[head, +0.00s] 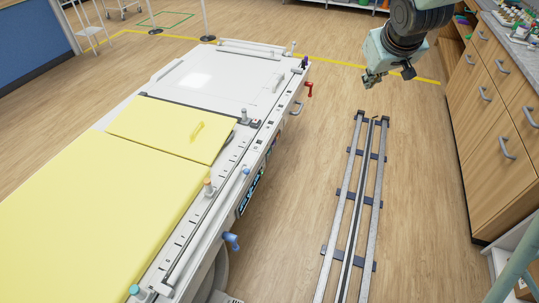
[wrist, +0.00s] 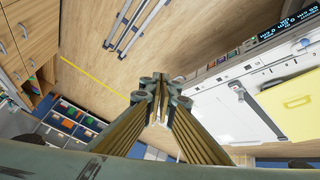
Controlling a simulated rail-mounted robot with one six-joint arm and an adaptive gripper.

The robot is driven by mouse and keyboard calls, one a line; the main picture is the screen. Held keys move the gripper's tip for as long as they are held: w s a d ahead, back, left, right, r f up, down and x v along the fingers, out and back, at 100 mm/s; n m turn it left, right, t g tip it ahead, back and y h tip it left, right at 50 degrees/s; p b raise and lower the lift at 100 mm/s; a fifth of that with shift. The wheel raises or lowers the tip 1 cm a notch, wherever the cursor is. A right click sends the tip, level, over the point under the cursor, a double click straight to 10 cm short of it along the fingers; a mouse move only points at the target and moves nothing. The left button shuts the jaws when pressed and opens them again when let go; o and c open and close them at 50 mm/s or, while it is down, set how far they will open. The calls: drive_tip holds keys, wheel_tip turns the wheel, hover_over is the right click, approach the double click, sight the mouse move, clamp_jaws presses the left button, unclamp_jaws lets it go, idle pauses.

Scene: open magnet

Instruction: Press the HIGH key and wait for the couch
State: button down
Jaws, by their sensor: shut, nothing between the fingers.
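The couch (head: 225,75) stands left of centre in the head view, with a white top and yellow pads (head: 90,200). Its long right side carries a dark panel with small lit markings (head: 250,190). In the wrist view a dark display with pale digits (wrist: 290,22) shows at the upper right. I cannot make out the HIGH key in either view. My gripper (head: 371,80) is shut and empty, over the floor right of the couch's far end and apart from it. Its closed fingers also show in the wrist view (wrist: 160,92).
Floor rails (head: 350,205) run along the aisle between the couch and wooden drawers (head: 500,110) on the right. A red handle (head: 309,88) and a blue knob (head: 231,241) stick out from the couch's side. Bare floor lies between couch and rails.

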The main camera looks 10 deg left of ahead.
sight(269, 153)
drive_tip(key=w+a+f+n+y, duration=0.1)
drive_tip(key=w+a+f, duration=0.2)
drive_tip(key=w+f, duration=0.35)
drive_tip(key=w+a+f+n+t+y, duration=0.1)
drive_tip(key=w+a+f, duration=0.25)
drive_tip(key=f, duration=0.55)
drive_tip(key=w+a+f+n+y, duration=0.1)
drive_tip(key=w+a+f, duration=0.1)
drive_tip(key=w+f, duration=0.45)
drive_tip(key=s+a+f+y, duration=0.1)
drive_tip(key=a+f, duration=0.3)
drive_tip(key=f, duration=0.6)
drive_tip(key=s+a+f+n+y, duration=0.1)
drive_tip(key=a+f, duration=0.3)
drive_tip(key=f, duration=0.7)
drive_tip(key=s+a+f+n+y, duration=0.1)
drive_tip(key=a+f, duration=0.3)
drive_tip(key=f, duration=0.7)
drive_tip(key=shift+s+g+y+b, duration=0.3)
drive_tip(key=shift+y, duration=0.6)
drive_tip(key=shift+a+f, duration=0.1)
drive_tip(key=shift+a, duration=0.05)
drive_tip(key=w+a, duration=0.2)
drive_tip(key=a, duration=0.6)
drive_tip(key=shift+a+b, duration=0.2)
drive_tip(key=shift+b, duration=0.1)
